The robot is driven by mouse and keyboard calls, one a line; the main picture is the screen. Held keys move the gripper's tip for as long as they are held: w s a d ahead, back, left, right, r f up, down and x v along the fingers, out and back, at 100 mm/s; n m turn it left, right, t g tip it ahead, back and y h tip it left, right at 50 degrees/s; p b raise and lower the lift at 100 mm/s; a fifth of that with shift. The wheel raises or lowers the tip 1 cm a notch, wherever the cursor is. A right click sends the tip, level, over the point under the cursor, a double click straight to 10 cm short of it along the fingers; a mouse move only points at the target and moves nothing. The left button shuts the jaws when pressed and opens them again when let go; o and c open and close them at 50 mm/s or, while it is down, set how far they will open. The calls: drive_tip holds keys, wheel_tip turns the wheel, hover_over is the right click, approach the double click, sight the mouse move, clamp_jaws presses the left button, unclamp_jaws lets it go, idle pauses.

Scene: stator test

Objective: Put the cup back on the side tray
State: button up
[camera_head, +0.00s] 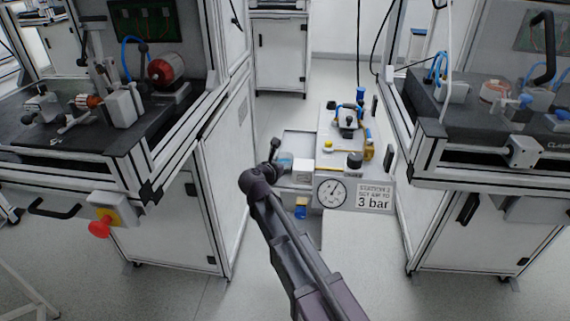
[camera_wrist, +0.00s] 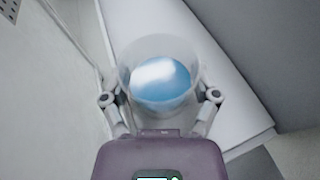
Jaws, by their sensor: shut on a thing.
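The cup (camera_wrist: 160,78) is clear with blue inside and a bright patch on top. In the wrist view it sits between the two fingers of my gripper (camera_wrist: 160,98), which is shut on it. In the head view a bit of blue (camera_head: 286,157) shows at the end of my arm, and the rest of the gripper is hard to make out. A pale side tray (camera_head: 298,142) lies on the left side of the white station. Its pale surface (camera_wrist: 205,70) also appears behind the cup in the wrist view. I cannot tell whether the cup touches it.
The white station (camera_head: 330,160) bears a gauge, a "3 bar" sign (camera_head: 374,196), a white block (camera_head: 303,170) and blue and yellow fittings. Tall framed benches stand left (camera_head: 190,150) and right (camera_head: 440,150), with a red knob (camera_head: 100,228) on the left one.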

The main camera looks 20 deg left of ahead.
drive_tip(key=shift+f, duration=0.2)
drive_tip(key=shift+s+d+f+b, duration=0.25)
drive_tip(key=shift+s+b, duration=0.05)
drive_tip(key=shift+b, duration=0.4)
drive_tip(key=o, duration=0.9)
drive_tip(key=shift+c, duration=0.2)
drive_tip(key=shift+o, duration=0.3)
drive_tip(key=shift+s+d, duration=0.1)
drive_tip(key=shift+d, duration=0.05)
drive_tip(key=shift+r, duration=0.1)
drive_tip(key=shift+r+p, duration=0.3)
drive_tip(key=shift+p, duration=0.35)
drive_tip(key=a+p+v, duration=0.1)
drive_tip(key=p+v, duration=0.2)
drive_tip(key=v, duration=0.8)
drive_tip(key=shift+r+p, duration=0.2)
drive_tip(key=shift+p, duration=0.15)
drive_tip(key=shift+s, duration=0.1)
